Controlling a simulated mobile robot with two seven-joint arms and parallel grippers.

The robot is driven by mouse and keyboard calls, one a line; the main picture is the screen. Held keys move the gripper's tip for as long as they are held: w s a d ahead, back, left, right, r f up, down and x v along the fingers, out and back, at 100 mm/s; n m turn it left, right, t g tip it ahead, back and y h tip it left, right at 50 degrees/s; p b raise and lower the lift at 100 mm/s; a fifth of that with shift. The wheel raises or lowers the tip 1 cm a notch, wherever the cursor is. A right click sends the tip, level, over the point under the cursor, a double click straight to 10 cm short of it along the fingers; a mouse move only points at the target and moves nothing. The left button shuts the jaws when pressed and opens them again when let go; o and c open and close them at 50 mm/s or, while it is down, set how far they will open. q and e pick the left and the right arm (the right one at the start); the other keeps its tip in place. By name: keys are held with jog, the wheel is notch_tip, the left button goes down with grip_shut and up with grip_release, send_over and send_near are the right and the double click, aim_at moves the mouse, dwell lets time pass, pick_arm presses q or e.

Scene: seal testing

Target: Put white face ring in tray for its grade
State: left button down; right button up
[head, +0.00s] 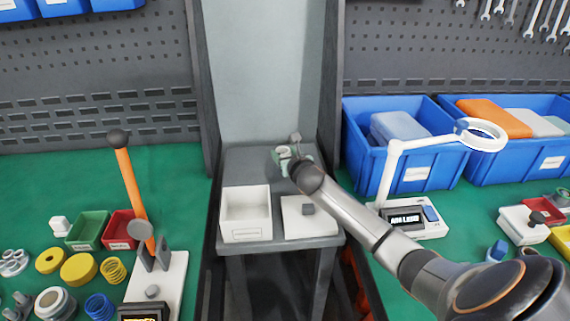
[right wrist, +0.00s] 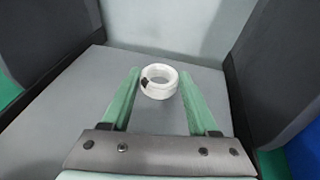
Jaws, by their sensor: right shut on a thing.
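A white ring (right wrist: 159,82) with a small dark mark on its side sits between the fingertips of my right gripper (right wrist: 160,86) in the right wrist view. The gripper's green fingers are shut on it, above or at the back of the grey stand (right wrist: 70,95). In the head view my right gripper (head: 288,154) is at the rear of this stand, and the ring is small there. A green tray (head: 87,229) and a red tray (head: 121,230) stand on the left bench. My left gripper is not in view.
On the stand's front are an open white bin (head: 246,192) and a white box (head: 300,230) with a grey knob. A lamp-armed device (head: 420,226) and blue bins (head: 398,185) stand right. An orange-handled press (head: 130,190) and loose rings and springs crowd the left bench.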

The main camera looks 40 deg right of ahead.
jog(key=shift+f+b, duration=0.3)
jog(key=shift+f, duration=1.3)
jog(key=o, duration=1.3)
jog(key=shift+s+r, duration=0.1)
jog(key=shift+r, duration=0.1)
